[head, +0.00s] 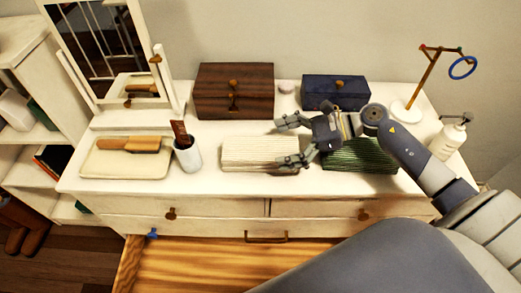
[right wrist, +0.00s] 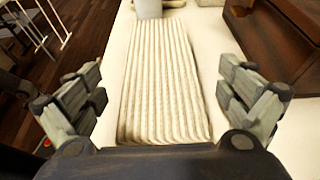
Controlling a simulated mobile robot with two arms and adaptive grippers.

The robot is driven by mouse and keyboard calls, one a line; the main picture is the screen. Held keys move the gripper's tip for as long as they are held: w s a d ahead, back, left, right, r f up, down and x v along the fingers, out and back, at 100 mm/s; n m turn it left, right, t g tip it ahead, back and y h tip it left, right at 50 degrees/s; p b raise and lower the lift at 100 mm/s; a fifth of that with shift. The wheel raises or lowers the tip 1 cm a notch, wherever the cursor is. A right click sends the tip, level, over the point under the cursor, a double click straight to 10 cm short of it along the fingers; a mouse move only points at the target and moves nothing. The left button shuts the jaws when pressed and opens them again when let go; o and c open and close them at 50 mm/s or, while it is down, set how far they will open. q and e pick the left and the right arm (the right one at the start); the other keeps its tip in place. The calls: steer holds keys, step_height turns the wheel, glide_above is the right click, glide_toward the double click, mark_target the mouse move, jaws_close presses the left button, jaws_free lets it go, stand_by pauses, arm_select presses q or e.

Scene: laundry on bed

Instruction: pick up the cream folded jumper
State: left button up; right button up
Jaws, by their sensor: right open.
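The cream folded jumper (head: 255,153) lies flat on the white dresser top in the head view, a ribbed rectangular stack. In the right wrist view the jumper (right wrist: 165,80) lies lengthwise between my open fingers. My right gripper (head: 292,142) is open at the jumper's right end, one finger toward its back edge and one toward its front edge. The same gripper (right wrist: 160,110) shows a finger on each side of the jumper, with gaps visible. I cannot tell whether its lower edge touches the palm. My left gripper is not in view.
A green folded garment (head: 360,155) lies right of the jumper, partly under my right arm. A white cup (head: 187,155) stands left of it. A dark wooden box (head: 234,90) and a blue box (head: 335,91) stand behind. A tray (head: 100,168) holds a brush. An open drawer (head: 200,265) is below.

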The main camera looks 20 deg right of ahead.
mark_target(266, 148)
steer(key=p+x, duration=0.1)
steer(key=x, duration=0.1)
steer(key=p+x, duration=0.1)
steer(key=x, duration=0.1)
steer(key=shift+r, duration=0.25)
steer(key=shift+w+a+f, duration=0.15)
steer(key=shift+a+f, duration=0.05)
steer(key=shift+a, duration=0.15)
steer(key=shift+a+f, duration=0.1)
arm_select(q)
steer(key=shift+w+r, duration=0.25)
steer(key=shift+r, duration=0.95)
arm_select(e)
steer(key=c, duration=1.4)
